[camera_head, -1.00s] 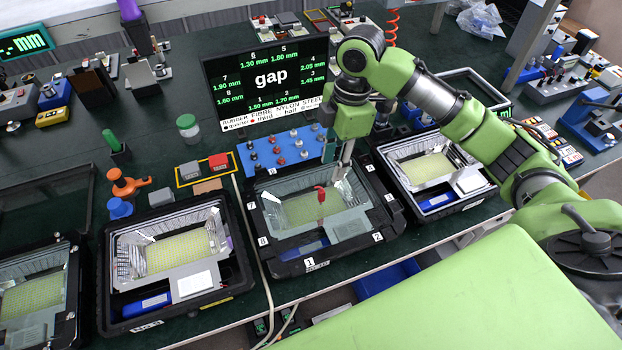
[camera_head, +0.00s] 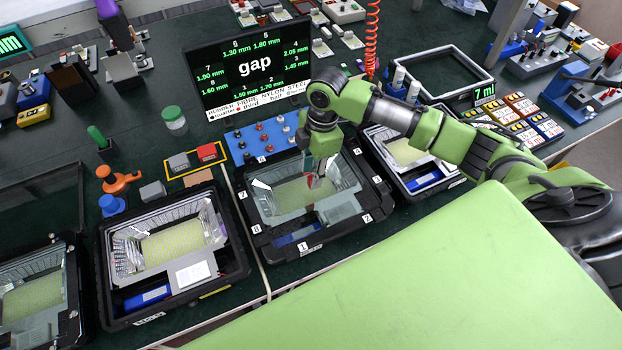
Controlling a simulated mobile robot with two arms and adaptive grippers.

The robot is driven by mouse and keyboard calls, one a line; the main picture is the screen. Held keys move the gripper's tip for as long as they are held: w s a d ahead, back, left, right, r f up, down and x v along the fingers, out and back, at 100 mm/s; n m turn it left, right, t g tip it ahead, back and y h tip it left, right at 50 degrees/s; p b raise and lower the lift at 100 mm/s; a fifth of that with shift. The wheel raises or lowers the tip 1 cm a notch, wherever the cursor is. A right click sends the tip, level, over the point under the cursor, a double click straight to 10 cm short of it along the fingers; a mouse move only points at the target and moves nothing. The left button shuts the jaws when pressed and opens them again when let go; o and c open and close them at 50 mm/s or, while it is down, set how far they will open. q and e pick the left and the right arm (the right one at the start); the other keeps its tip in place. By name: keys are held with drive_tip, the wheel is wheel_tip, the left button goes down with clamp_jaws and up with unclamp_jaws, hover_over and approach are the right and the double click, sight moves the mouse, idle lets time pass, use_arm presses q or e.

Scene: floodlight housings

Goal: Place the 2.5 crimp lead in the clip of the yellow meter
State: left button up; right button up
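My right gripper (camera_head: 318,170) points down over the middle floodlight housing (camera_head: 252,215), which has numbered white tags on its black rim. A small red piece (camera_head: 310,181) shows right at the fingertips. I cannot tell whether the fingers are closed on it or only beside it. A small yellow device (camera_head: 33,115) lies at the far left of the bench; I cannot tell whether it is the yellow meter, and no clip can be made out. I cannot pick out the 2.5 crimp lead. My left gripper is out of view.
A screen reading "gap" (camera_head: 255,67) stands behind a blue board with knobs (camera_head: 240,148). Open housings stand left (camera_head: 118,312) and right (camera_head: 375,150) of the middle one. A green-lidded jar (camera_head: 173,118) and orange tool (camera_head: 118,181) are at left.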

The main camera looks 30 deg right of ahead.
drive_tip(key=shift+w+a+f, duration=0.1)
drive_tip(key=shift+w+f, duration=0.05)
drive_tip(key=shift+f, duration=1.2)
clamp_jaws()
drive_tip(key=shift+r, duration=0.15)
